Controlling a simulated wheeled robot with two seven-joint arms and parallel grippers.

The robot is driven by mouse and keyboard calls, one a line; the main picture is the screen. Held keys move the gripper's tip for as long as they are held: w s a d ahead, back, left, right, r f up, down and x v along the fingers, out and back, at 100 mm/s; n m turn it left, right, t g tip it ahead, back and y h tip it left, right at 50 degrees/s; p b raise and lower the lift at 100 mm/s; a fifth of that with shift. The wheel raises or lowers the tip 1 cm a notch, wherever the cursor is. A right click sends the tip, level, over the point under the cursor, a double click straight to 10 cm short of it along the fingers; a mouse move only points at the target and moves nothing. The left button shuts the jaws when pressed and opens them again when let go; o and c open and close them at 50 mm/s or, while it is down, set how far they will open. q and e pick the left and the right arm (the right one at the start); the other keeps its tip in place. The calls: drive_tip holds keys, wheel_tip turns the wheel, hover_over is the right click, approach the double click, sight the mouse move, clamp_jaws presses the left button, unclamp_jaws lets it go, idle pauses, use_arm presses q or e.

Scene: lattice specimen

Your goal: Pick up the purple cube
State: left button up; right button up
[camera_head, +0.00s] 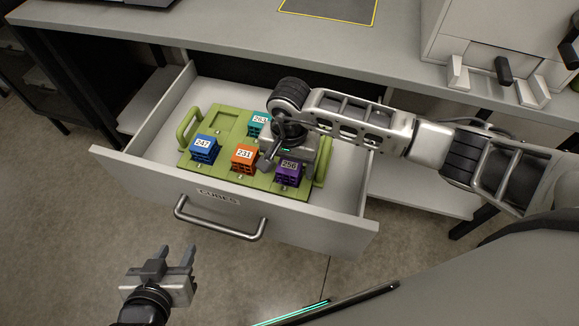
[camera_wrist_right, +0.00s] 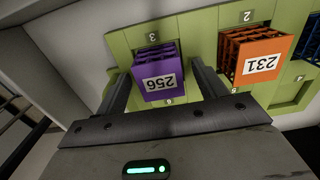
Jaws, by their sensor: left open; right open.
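The purple cube (camera_head: 290,172), labelled 256, sits in the green tray (camera_head: 229,121) at its right front, in slot 3. It shows in the right wrist view (camera_wrist_right: 157,72) between the two fingers of my right gripper (camera_wrist_right: 161,80). That gripper (camera_head: 284,157) is open and empty, just over and behind the cube in the head view. One finger is to each side of the cube in the wrist view; I cannot tell how far above it the tips are. My left gripper (camera_head: 172,255) is open and empty, in front of the drawer at lower left.
The tray lies in an open drawer (camera_head: 343,222) with a bar handle (camera_head: 219,228). An orange cube (camera_head: 243,158), a blue cube (camera_head: 204,148) and a teal cube (camera_head: 257,123) share the tray. A grey counter (camera_head: 215,30) overhangs behind the drawer.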

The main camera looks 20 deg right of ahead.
drive_tip(key=shift+f, duration=0.3)
drive_tip(key=c, duration=1.1)
drive_tip(key=shift+o, duration=0.2)
drive_tip(key=shift+r, duration=0.15)
